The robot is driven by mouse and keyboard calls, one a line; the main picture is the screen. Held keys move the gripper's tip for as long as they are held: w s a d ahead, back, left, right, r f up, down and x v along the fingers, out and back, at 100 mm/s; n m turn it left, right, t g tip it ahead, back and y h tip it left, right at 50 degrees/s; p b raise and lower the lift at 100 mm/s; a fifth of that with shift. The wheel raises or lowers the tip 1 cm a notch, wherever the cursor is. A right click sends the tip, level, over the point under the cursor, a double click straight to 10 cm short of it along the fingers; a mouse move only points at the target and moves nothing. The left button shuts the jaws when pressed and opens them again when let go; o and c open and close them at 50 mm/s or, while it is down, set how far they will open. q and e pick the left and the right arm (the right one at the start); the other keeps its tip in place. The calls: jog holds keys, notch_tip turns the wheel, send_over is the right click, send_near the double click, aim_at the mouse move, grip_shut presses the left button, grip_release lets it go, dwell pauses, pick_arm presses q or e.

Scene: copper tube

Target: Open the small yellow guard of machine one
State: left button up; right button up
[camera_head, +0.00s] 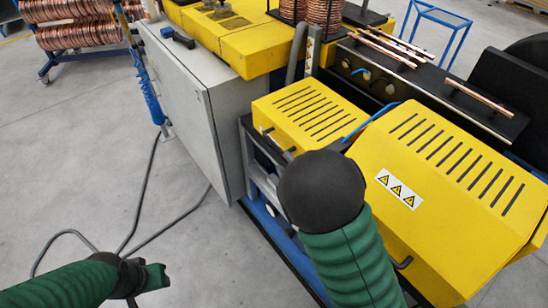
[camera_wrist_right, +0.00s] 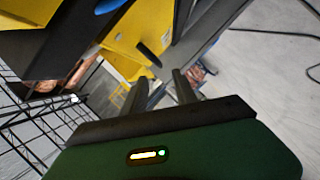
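The small yellow guard (camera_head: 308,108) with dark slots sits in the middle of the head view, its lid down, a dark handle at its front. The larger yellow guard (camera_head: 440,190), with warning triangles, stands to its right. My right arm's green sleeve and black rounded joint cover the front area below both guards and hide my right gripper there. In the right wrist view my right gripper (camera_wrist_right: 158,88) has two black fingers apart, with nothing between them. Yellow panels (camera_wrist_right: 135,30) lie beyond. My left gripper (camera_head: 150,278) is low at left, away from the machine; its fingers are unclear.
A grey cabinet (camera_head: 185,110) stands left of the small guard. Copper tubes (camera_head: 395,48) lie on a dark rack behind. Cables (camera_head: 135,225) run across the floor. A wire mesh (camera_wrist_right: 30,120) shows at left in the wrist view. Floor at left is mostly free.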

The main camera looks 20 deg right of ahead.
aim_at(275, 144)
jog(key=x, duration=0.3)
jog(key=p+x, duration=0.1)
jog(key=x, duration=0.6)
jog(key=shift+w+d, duration=0.35)
jog(key=shift+s+a, duration=0.1)
jog(key=shift+a, duration=0.05)
jog(key=shift+c, duration=0.6)
grip_shut()
jog(key=shift+s+f, duration=0.1)
jog(key=shift+f, duration=0.2)
